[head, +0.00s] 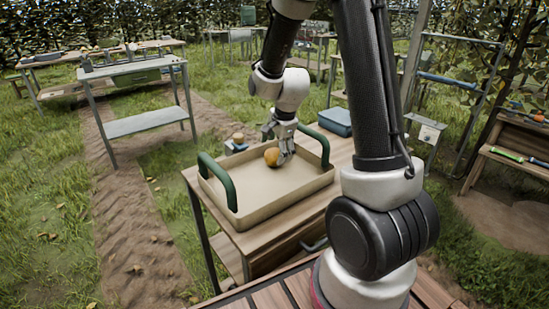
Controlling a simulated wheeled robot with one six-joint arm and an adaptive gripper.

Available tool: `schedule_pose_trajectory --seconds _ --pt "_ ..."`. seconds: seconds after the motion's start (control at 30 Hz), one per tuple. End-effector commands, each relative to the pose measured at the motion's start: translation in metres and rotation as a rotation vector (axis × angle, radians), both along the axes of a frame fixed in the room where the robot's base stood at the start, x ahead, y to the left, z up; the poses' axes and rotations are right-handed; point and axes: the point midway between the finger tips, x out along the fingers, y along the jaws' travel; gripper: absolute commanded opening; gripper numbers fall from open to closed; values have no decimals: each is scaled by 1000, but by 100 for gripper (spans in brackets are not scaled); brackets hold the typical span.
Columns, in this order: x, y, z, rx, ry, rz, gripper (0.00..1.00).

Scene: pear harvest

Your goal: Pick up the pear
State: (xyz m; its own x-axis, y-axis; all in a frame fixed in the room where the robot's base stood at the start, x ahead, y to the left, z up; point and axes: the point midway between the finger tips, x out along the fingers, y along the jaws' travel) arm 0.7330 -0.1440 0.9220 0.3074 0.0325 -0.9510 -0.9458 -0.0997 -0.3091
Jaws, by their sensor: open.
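A yellow-orange pear (272,157) sits in a beige tray (262,213) with green handles. My gripper (280,148) reaches down into the tray at the pear, with one finger showing at the pear's right side. The gripper is open. The far finger and part of the pear's outline are hard to make out, and I cannot tell whether the fingers touch the pear.
The tray stands on a wooden table (270,245). Behind it are a small item with an orange top (238,138) and a blue box (336,121). A grey metal bench (145,122) stands at the left. The tray's two green handles rise above its rim.

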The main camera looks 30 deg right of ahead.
Motion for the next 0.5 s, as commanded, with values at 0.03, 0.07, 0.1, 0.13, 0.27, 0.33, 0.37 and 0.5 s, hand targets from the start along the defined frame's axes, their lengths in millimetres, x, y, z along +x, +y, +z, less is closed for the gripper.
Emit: schedule_pose_trajectory --seconds 0.03,0.07,0.1,0.13,0.27,0.33,0.37,0.5 --pt "1 -1 -9 0 4 -2 84" --pt "2 -1 -14 1 4 -3 84" --pt "4 -1 -21 0 4 -1 84" --pt "5 -1 -25 0 3 0 84" --pt "10 0 -37 0 1 -1 84" --pt "11 0 -40 0 1 0 84" --pt "11 0 -40 0 1 1 84" --pt "11 0 -39 0 0 1 84"
